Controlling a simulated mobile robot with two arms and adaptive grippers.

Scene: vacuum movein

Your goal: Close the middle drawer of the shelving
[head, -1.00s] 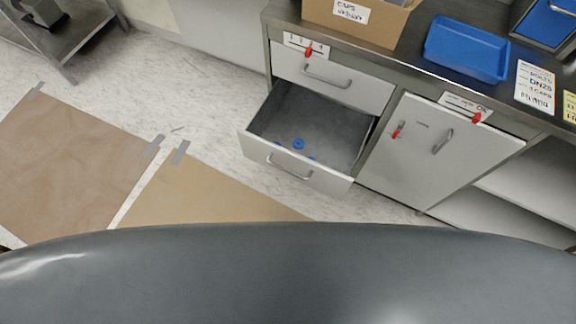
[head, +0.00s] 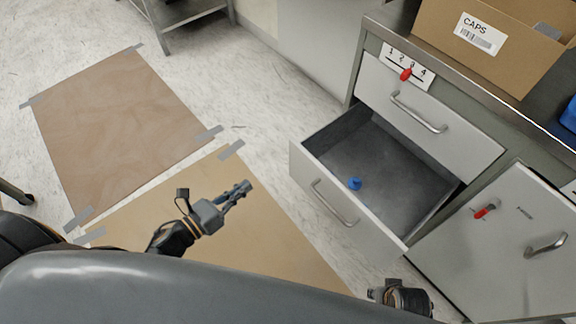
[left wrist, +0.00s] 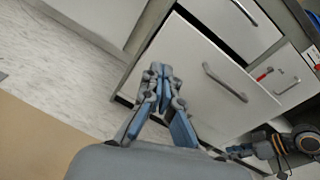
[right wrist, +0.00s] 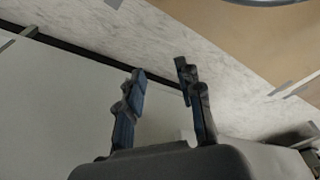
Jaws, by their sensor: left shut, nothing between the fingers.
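The middle drawer (head: 330,205) of the shelving is pulled well out below the shut top drawer (head: 430,110). Its grey front has a bar handle (head: 333,203), and a blue piece (head: 355,184) lies inside. In the left wrist view the drawer front (left wrist: 190,65) stands just beyond my fingers. My left gripper (head: 243,189) is shut and empty, to the left of the drawer front and apart from it in the head view. My right gripper (right wrist: 160,68) is open and empty in the right wrist view; in the head view only part of that arm shows below the drawer.
A cabinet door (head: 500,245) with a handle and a red latch is right of the drawer. A cardboard box (head: 490,45) labelled CAPS stands on the counter. Brown mats (head: 125,130) are taped to the floor at left. Pale floor (head: 270,120) left of the drawer is clear.

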